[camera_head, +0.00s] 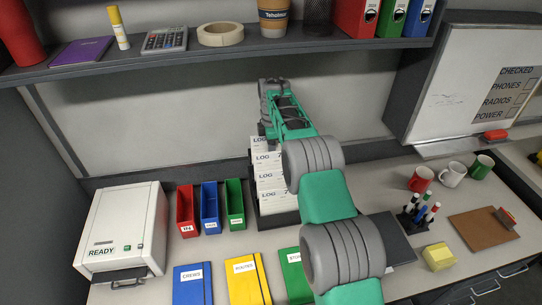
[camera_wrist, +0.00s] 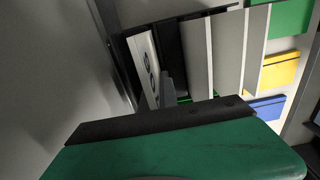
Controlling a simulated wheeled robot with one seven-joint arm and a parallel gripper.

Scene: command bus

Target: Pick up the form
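White forms marked LOG (camera_head: 268,178) stand in tiers in a dark rack at the middle of the desk. The rearmost form (camera_head: 260,142) is closest to my gripper (camera_head: 264,122), which is at the back of the rack, partly hidden by my wrist. In the wrist view, a white sheet with dark print (camera_wrist: 147,68) stands at the left end of the rack. One grey finger of my gripper (camera_wrist: 166,90) shows close beside it. I cannot tell whether it touches the sheet. The other finger and the gap between them are hidden.
Red (camera_head: 186,211), blue and green bins stand left of the rack, with a white machine marked READY (camera_head: 122,235) beyond. Coloured folders (camera_head: 247,281) lie in front. A shelf (camera_head: 230,48) overhangs the back. Mugs (camera_head: 452,174), a pen holder and a clipboard (camera_head: 482,229) are at right.

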